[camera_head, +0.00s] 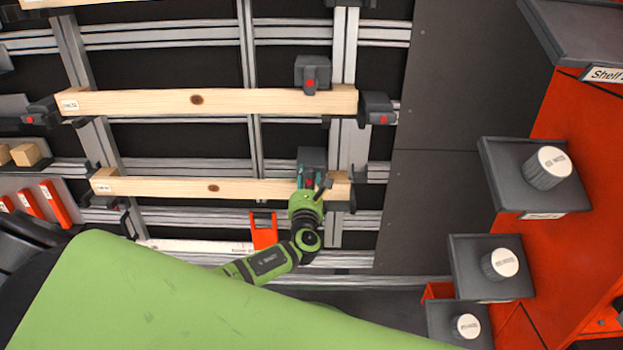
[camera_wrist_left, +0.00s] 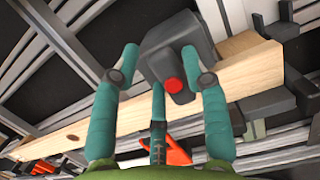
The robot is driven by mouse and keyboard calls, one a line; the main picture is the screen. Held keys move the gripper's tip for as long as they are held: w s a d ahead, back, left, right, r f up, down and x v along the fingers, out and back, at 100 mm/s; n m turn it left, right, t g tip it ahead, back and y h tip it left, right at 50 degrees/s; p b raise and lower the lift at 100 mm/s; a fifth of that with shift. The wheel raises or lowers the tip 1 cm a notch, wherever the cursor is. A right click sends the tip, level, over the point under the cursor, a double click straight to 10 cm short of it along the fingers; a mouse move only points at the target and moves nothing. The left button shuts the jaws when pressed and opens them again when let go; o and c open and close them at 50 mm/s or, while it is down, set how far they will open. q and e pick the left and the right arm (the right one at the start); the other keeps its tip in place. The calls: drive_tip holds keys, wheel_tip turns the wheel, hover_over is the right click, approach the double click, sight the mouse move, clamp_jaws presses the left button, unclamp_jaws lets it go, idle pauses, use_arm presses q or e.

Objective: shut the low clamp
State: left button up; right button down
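The low clamp (camera_head: 311,156) is a dark grey block with a red button, at the right part of the lower wooden beam (camera_head: 240,188). My left gripper (camera_head: 313,184) is in front of it and covers much of it. In the left wrist view the clamp (camera_wrist_left: 178,42) shows large, its red button facing me. The teal fingers of my left gripper (camera_wrist_left: 160,58) are spread, one on each side of the clamp and a third below. I cannot tell whether they touch it, or whether the clamp is open. My right gripper is not in view.
An upper beam (camera_head: 240,101) with a similar clamp (camera_head: 313,74) lies above. Grey rails (camera_head: 345,60) back both beams. An orange part (camera_head: 264,230) hangs just left of my left wrist. Dark shelves with white-topped cylinders (camera_head: 548,168) stand at the right.

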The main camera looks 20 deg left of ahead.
use_arm(q)
drive_tip(key=shift+s+f, duration=0.25)
drive_tip(key=r+v, duration=0.1)
drive_tip(key=v, duration=0.8)
drive_tip(key=shift+w, duration=0.3)
drive_tip(key=shift+r, duration=0.15)
